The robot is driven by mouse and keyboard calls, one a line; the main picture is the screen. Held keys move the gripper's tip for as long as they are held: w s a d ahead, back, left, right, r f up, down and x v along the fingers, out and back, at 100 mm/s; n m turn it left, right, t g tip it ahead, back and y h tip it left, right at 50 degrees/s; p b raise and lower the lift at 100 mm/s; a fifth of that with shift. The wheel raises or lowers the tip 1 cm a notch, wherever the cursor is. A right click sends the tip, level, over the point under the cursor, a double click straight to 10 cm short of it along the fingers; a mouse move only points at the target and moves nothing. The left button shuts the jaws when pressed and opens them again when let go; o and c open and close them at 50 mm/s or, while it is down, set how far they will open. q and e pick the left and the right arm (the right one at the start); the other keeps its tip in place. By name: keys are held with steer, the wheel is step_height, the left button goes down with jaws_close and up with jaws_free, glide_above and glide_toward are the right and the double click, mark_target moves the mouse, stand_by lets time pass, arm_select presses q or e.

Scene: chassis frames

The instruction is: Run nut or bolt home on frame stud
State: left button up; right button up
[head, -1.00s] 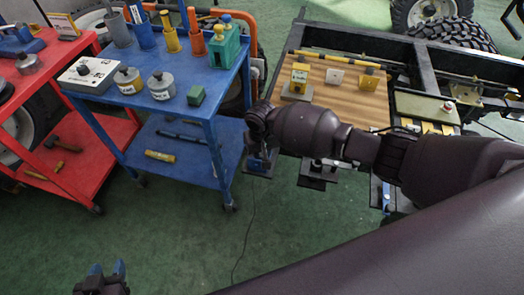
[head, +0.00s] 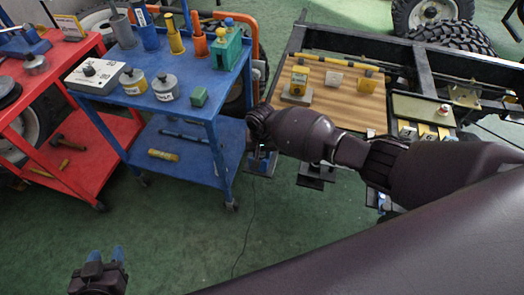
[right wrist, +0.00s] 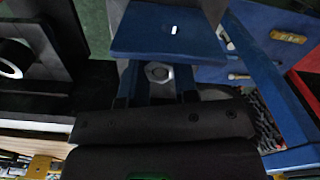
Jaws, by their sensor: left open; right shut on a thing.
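In the right wrist view a grey hex nut or bolt head (right wrist: 157,73) sits between the blue fingers of my right gripper (right wrist: 158,88), which is shut on it. My left gripper (head: 104,254) is open and empty above the green floor at lower left.
A blue cart (head: 150,112) with tins, coloured holders and a green block stands left of the frame. A red cart (head: 85,125) is farther left. A wooden board (head: 345,105) with small fittings lies on the frame. Green floor is clear in front.

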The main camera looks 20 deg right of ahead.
steer(key=shift+w+r+m+p, duration=0.1)
steer(key=shift+r+m+p, duration=0.1)
steer(key=shift+m+p, duration=0.95)
arm_select(q)
steer(key=r, duration=0.3)
steer(key=shift+w+r, duration=0.1)
steer(key=shift+w, duration=0.2)
arm_select(e)
steer(key=shift+f+m, duration=0.15)
steer(key=shift+m, duration=0.4)
steer(key=shift+m, duration=0.6)
steer(key=m+p, duration=0.2)
steer(key=m, duration=0.1)
steer(key=shift+m, duration=0.8)
arm_select(q)
steer(key=shift+t, duration=0.3)
steer(key=r, duration=0.4)
steer(key=shift+w, duration=0.25)
